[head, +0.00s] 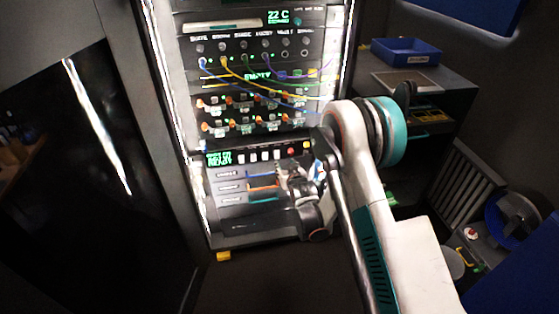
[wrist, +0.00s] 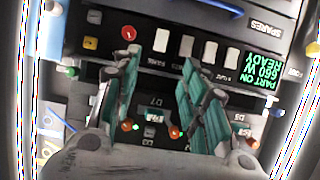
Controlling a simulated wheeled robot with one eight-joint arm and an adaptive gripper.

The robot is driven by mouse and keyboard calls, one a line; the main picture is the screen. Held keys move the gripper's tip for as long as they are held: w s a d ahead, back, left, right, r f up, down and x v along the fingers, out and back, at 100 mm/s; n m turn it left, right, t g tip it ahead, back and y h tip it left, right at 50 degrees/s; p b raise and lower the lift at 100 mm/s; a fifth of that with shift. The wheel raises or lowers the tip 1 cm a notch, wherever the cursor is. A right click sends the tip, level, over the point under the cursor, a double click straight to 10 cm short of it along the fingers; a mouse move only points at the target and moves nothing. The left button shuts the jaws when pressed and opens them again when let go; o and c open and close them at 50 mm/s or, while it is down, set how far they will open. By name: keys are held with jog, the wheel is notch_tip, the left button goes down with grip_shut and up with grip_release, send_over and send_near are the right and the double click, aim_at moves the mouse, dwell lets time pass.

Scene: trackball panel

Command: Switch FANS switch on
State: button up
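A row of several white rocker switches (wrist: 209,52) crosses the panel in the wrist view, which looks upside down. The row also shows in the head view (head: 253,156), right of a green display. Small labels sit by the switches, but I cannot read which one says FANS. My gripper (wrist: 158,68) is open, its two teal-padded fingers apart with nothing held between them. The fingers point toward the switch row, and the left fingertip looks close to the end switch. I cannot tell whether it touches. In the head view my gripper (head: 298,177) is in front of the lower panel.
A red button (wrist: 129,33) and a yellow button (wrist: 90,43) lie beyond the row's left end in the wrist view. The green display (wrist: 263,74) reads READY. Orange-tipped levers (head: 265,123) and coloured cables (head: 250,82) are above in the head view. A blue tray (head: 405,50) stands right.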

jog(key=f, duration=0.1)
jog(key=b, duration=0.4)
send_near(277, 157)
jog(key=x, duration=0.6)
jog(key=shift+f, duration=0.2)
jog(key=shift+w+a+f, duration=0.1)
jog(key=shift+w+f, duration=0.05)
jog(key=shift+w, duration=0.45)
jog(key=shift+c, duration=0.2)
grip_shut()
